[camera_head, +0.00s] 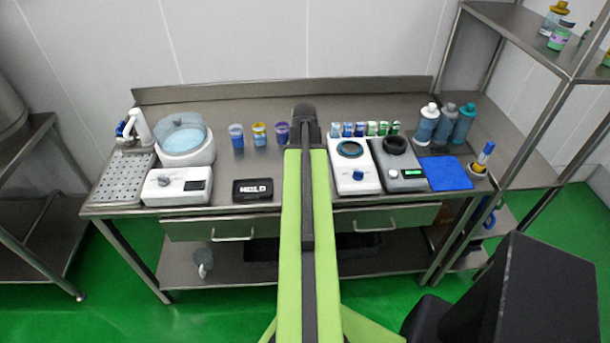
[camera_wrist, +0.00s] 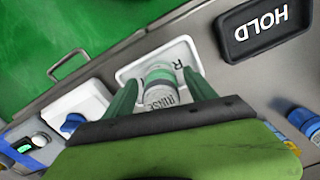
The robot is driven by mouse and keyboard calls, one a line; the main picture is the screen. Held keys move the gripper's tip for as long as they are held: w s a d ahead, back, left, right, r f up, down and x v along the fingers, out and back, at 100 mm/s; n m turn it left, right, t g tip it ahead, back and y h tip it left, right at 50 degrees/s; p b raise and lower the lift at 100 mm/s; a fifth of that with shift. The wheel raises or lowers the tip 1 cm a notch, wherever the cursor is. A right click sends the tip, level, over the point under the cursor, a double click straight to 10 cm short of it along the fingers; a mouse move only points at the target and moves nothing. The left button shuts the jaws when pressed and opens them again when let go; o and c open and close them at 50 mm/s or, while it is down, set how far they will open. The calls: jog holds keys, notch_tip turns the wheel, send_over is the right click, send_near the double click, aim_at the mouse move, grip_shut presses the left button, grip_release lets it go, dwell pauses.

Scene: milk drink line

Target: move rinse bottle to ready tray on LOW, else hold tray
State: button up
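The rinse bottle (camera_wrist: 160,88), a small pale bottle with a green band and a RINSE label, is between my gripper's fingers (camera_wrist: 160,76) in the wrist view. Narrow gaps show between the bottle and both fingers, so my gripper looks open around it. A white tray (camera_wrist: 128,74) with a partly covered "R" lies under or behind the bottle; contact with it cannot be told. The black HOLD tray (camera_wrist: 262,22) is to the right, and it also shows in the head view (camera_head: 253,198). My arm hides the bottle and the white tray in the head view.
A device with a green-lit display (camera_head: 412,173) stands right of a white device with a blue knob (camera_head: 358,188); the reading is too small. Lidded cups (camera_head: 259,135), small vials (camera_head: 360,129) and bottles (camera_head: 427,124) stand farther back. A blue mat (camera_head: 445,173) lies at right.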

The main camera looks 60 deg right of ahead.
jog(key=shift+r, duration=0.15)
notch_tip(320, 180, up, 12)
jog(key=p, duration=1.2)
jog(key=shift+r+p, duration=0.15)
jog(key=shift+p, duration=0.15)
jog(key=w+a+n, duration=0.3)
jog(key=w+a, duration=0.6)
jog(key=a, duration=0.2)
jog(key=w+a+n, duration=0.4)
jog(key=w+a, duration=0.5)
jog(key=a, duration=0.2)
jog(key=w+a+n, duration=0.2)
jog(key=a+n, duration=0.1)
jog(key=a, duration=1)
jog(key=w+a+n, duration=0.2)
jog(key=a+n, duration=0.1)
jog(key=a, duration=1.1)
jog(key=shift+a+n, duration=0.2)
jog(key=shift+n, duration=0.2)
